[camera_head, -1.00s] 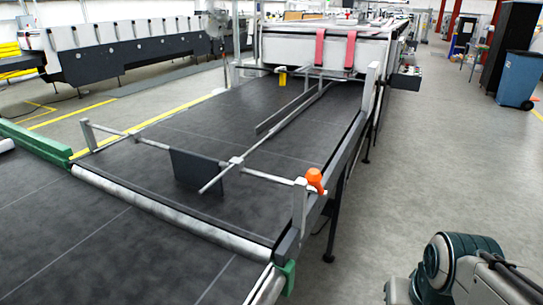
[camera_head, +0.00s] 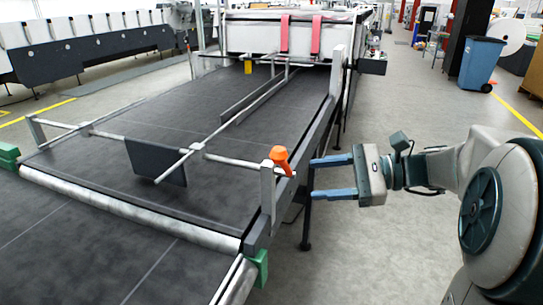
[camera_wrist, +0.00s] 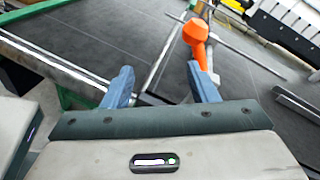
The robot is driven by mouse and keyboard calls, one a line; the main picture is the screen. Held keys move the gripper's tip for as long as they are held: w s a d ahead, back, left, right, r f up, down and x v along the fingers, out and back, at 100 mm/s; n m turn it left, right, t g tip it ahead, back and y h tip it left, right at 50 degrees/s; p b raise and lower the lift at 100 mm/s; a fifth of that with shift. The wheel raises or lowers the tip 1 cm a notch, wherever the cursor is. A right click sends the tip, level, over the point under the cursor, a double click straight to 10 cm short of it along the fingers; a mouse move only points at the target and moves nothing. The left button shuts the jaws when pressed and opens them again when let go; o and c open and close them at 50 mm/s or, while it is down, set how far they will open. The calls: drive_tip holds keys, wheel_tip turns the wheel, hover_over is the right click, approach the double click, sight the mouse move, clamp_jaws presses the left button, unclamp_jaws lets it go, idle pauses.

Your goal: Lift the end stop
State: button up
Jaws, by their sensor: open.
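The end stop is a dark flat plate (camera_head: 157,160) hanging from a grey crossbar (camera_head: 222,160) over the black conveyor belt. An orange handle (camera_head: 280,158) sits at the right end of that bar, on the grey upright post (camera_head: 267,190). My gripper (camera_head: 333,177) is open and empty, just right of the post and handle, its two blue fingers pointing left toward them. In the wrist view the orange handle (camera_wrist: 196,37) stands ahead of the right finger, and my gripper (camera_wrist: 158,85) has nothing between its fingers. Touching cannot be told.
The belt's dark side rail (camera_head: 318,130) and a support leg (camera_head: 307,220) stand close to my gripper. A blue bin (camera_head: 483,62) is at the back right. The grey floor on the right is mostly clear.

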sight(280, 154)
wheel_tip(280, 154, up, 2)
drive_tip(key=w+d+m+t+y, duration=0.1)
drive_tip(key=w+d+y, duration=0.1)
drive_tip(key=w+d, duration=0.1)
drive_tip(key=a, duration=0.4)
drive_tip(key=w+a, duration=0.1)
drive_tip(key=a, duration=0.4)
drive_tip(key=w+a, duration=0.1)
drive_tip(key=a, duration=0.3)
drive_tip(key=shift+a+r, duration=0.2)
drive_tip(key=shift+a, duration=0.2)
clamp_jaws()
drive_tip(key=shift+r, duration=0.1)
